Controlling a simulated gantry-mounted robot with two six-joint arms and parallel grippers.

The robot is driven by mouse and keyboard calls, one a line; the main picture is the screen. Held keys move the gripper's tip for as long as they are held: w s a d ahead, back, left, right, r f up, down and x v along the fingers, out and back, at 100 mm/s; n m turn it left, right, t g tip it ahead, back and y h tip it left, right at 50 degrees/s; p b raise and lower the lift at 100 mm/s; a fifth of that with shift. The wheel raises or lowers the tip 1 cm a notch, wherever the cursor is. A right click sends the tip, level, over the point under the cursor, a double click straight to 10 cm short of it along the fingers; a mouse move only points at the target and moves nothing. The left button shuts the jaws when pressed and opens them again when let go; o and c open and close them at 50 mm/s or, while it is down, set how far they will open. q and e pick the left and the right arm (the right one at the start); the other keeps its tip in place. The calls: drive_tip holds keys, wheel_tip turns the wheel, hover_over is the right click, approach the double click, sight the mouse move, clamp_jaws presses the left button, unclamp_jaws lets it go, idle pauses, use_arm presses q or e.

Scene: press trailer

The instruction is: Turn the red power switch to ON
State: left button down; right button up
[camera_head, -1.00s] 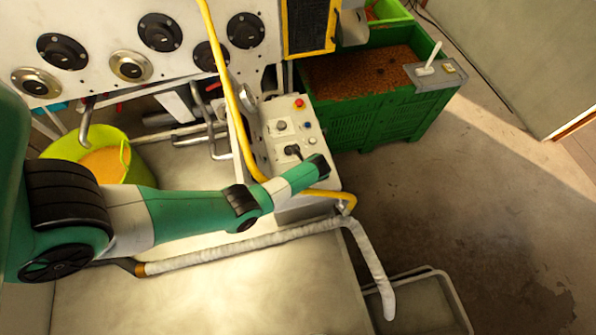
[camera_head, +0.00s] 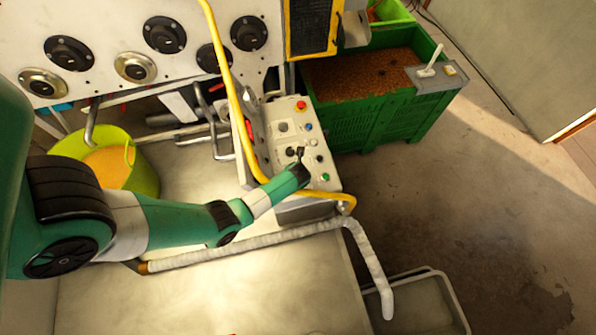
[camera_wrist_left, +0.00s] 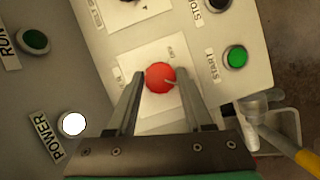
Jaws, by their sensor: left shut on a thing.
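The round red power switch (camera_wrist_left: 160,77) sits on a white plate in the left wrist view. A pale line on its face points to the right and slightly down. My left gripper (camera_wrist_left: 155,82) is shut on the switch, with one finger on each side of it. In the head view my left gripper (camera_head: 299,156) reaches the control panel (camera_head: 281,155) and hides the switch. The small lettering by the switch is too blurred to read. My right gripper is not in view.
A bright white POWER lamp (camera_wrist_left: 73,123) and a green START button (camera_wrist_left: 236,57) are near the switch. A red button (camera_head: 301,105) is at the panel's far end. A yellow pipe (camera_head: 233,95) runs close beside the arm. A green crate (camera_head: 370,125) stands behind.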

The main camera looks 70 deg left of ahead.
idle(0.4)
use_arm(q)
drive_tip(key=shift+c, duration=1.5)
unclamp_jaws()
drive_tip(key=v, duration=1.1)
drive_tip(key=shift+r, duration=0.25)
drive_tip(key=shift+s+d, duration=0.1)
drive_tip(key=shift+d, duration=0.05)
